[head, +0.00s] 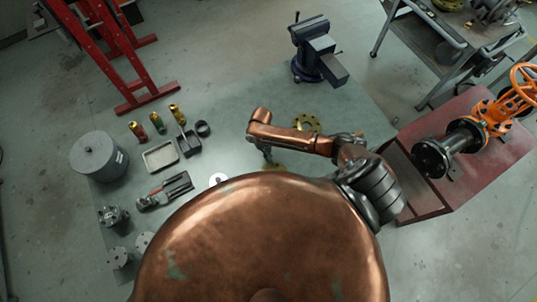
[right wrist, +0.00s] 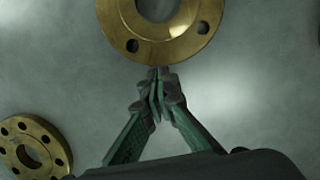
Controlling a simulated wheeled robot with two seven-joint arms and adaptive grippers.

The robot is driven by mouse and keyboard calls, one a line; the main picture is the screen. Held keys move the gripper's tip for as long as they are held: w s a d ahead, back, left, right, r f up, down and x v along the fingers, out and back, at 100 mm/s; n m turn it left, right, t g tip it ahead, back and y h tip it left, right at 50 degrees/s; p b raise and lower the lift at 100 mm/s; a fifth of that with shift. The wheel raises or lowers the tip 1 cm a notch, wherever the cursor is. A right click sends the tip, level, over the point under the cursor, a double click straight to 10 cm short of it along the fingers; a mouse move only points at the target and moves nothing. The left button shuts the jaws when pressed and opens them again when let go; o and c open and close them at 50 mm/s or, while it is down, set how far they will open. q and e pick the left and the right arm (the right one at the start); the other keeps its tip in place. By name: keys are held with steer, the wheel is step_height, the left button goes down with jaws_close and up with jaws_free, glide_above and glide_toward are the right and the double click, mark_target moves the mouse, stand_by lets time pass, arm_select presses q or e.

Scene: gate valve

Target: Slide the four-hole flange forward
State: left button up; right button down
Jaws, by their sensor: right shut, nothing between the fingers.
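The four-hole flange (right wrist: 172,46) is a brass-coloured ring lying flat at the top of the right wrist view, cut off by the frame edge, with two of its bolt holes showing. In the head view a sliver of the flange (head: 273,167) shows just above my copper body, which hides the rest. My right gripper (right wrist: 158,76) is shut and empty, its fingertips right at the flange's rim; I cannot tell if they touch. In the head view the right gripper (head: 267,157) points down beside the flange. My left gripper is not in view.
A second brass flange with several holes (head: 307,123) lies nearby, also in the wrist view (right wrist: 35,147). A blue vise (head: 318,55) stands at the table's back. Tools, trays and a grey cylinder (head: 98,157) fill the left. A red stand (head: 450,185) holds an orange-wheeled valve (head: 480,125) at right.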

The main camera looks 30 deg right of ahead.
steer(key=v, duration=1.2)
steer(key=shift+w, duration=0.1)
